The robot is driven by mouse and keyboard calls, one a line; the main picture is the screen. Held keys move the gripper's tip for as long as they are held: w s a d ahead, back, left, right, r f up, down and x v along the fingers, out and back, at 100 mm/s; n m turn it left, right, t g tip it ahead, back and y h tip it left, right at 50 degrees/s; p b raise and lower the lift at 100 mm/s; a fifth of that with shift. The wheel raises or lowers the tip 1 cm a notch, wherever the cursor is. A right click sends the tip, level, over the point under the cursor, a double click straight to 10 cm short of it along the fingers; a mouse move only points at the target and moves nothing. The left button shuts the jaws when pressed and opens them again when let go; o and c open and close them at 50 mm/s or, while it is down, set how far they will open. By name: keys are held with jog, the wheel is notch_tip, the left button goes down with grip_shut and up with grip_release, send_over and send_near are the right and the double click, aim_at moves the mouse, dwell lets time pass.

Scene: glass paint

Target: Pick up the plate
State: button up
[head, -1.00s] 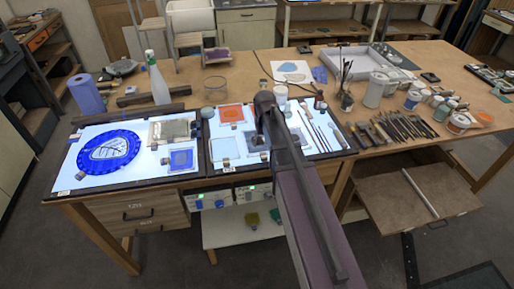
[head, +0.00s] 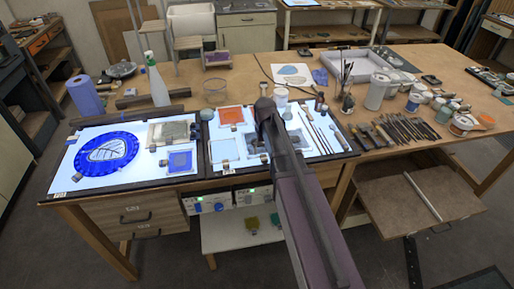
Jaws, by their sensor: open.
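A round blue plate (head: 106,151) with a pale centre and dark leaf-like lines lies flat on the left lit panel (head: 76,179) of the workbench. My arm reaches in from the lower right over the right lit panel (head: 227,171), well to the right of the plate. The arm's dark end is above that panel. My gripper's fingers do not show; the arm hides them. Nothing touches the plate.
Small glass pieces, including an orange square (head: 232,116) and a blue square (head: 180,161), lie on the panels. A spray bottle (head: 157,82) and blue paper roll (head: 84,97) stand behind the plate. Brushes and tools (head: 402,129) and jars (head: 375,92) crowd the right side.

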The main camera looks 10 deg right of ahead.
aim_at(264, 157)
jog(key=shift+f+b, duration=1.75)
jog(key=shift+f, duration=0.25)
grip_shut()
